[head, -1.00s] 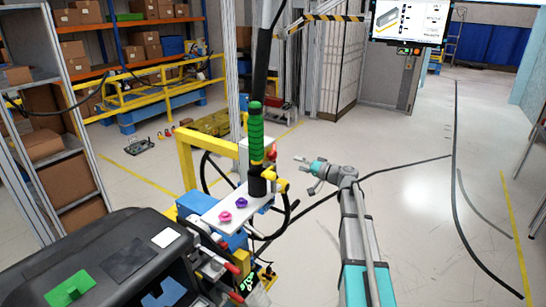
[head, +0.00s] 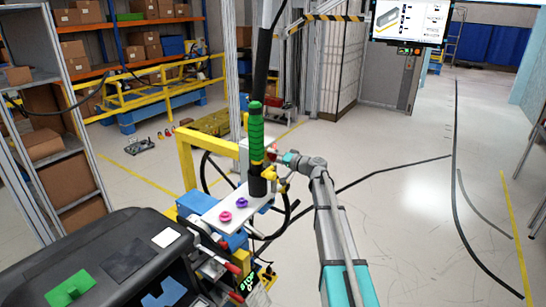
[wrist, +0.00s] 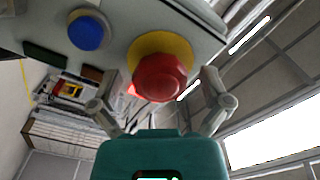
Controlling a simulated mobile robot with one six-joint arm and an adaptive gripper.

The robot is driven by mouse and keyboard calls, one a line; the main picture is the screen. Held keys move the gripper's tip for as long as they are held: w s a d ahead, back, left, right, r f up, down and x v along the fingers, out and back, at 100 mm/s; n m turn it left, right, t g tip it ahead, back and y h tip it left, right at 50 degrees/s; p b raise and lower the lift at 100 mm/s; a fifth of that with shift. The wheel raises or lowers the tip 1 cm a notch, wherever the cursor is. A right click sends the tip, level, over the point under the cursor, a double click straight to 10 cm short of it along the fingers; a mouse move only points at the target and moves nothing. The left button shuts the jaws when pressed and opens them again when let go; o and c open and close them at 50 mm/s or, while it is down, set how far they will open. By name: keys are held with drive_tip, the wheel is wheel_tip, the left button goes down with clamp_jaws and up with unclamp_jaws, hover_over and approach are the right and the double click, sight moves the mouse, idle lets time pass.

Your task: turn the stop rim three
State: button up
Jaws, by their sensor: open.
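The red stop knob (wrist: 158,78) sits on a yellow base (wrist: 160,42) on a grey panel in the wrist view. My gripper (wrist: 161,75) is open, with one finger on each side of the knob. Gaps show between the fingers and the knob, so nothing is held. In the head view my gripper (head: 284,157) is at the right of the yellow frame, close to the green-sleeved pole; the pole and the frame partly hide the stop there, and its rim is too small to make out.
A blue button (wrist: 86,33) sits left of the stop on the panel. The green-sleeved pole (head: 256,140) stands beside my gripper. A white plate with a pink knob (head: 225,217) and a purple knob (head: 242,203) lies below. The floor to the right is clear apart from cables.

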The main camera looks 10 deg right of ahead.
drive_tip(key=c, duration=1.2)
drive_tip(key=shift+o, duration=0.2)
drive_tip(key=shift+m, duration=3.4)
